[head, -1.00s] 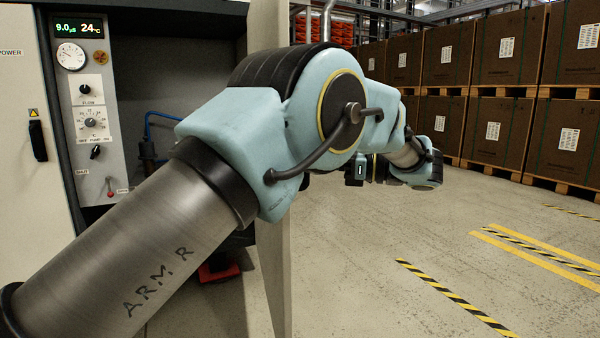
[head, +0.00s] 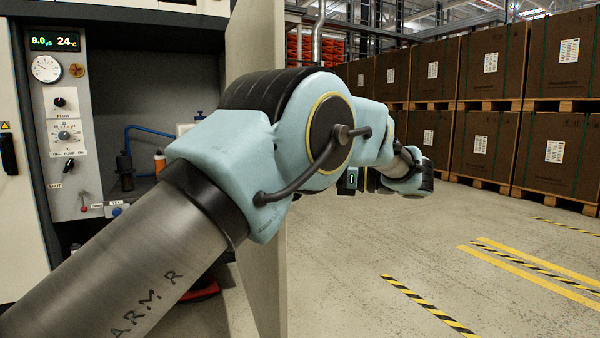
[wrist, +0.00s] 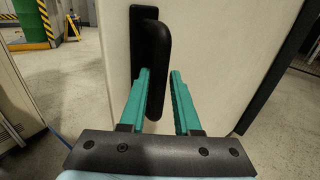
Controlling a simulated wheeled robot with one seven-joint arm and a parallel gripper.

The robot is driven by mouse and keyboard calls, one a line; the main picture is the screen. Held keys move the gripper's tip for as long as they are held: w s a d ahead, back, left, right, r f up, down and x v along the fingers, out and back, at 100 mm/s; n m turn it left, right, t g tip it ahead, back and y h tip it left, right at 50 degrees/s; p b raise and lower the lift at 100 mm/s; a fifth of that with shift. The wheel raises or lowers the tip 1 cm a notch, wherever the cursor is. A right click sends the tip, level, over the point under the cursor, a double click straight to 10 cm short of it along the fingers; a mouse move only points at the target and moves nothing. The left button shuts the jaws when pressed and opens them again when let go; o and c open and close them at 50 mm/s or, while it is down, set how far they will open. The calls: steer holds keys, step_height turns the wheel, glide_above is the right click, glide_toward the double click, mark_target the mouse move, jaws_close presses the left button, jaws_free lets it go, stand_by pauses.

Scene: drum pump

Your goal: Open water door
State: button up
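The water door (head: 262,285) is a pale panel standing swung out from the cabinet, seen nearly edge-on behind my arm in the head view. In the wrist view its cream face (wrist: 220,50) carries an upright black handle (wrist: 153,38). My gripper (wrist: 160,75) has its teal fingers apart, with the lower part of the handle between them. The left finger overlaps the handle's left edge; a thin strip of door shows between handle and right finger. Contact cannot be told. The head view does not show the fingertips clearly.
The cabinet's control panel (head: 68,130), with a gauge and knobs, stands left. Inside the open bay are a blue hose (head: 145,130) and an orange-capped bottle (head: 160,162). Stacked boxes (head: 490,70) line the back right. The floor (head: 350,285) right of the door is clear.

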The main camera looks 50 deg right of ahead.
steer(key=shift+o, duration=1.2)
steer(key=p+v, duration=0.4)
steer(key=v, duration=0.6)
steer(key=shift+s+d, duration=0.2)
steer(key=shift+s, duration=0.15)
steer(key=shift+r, duration=0.1)
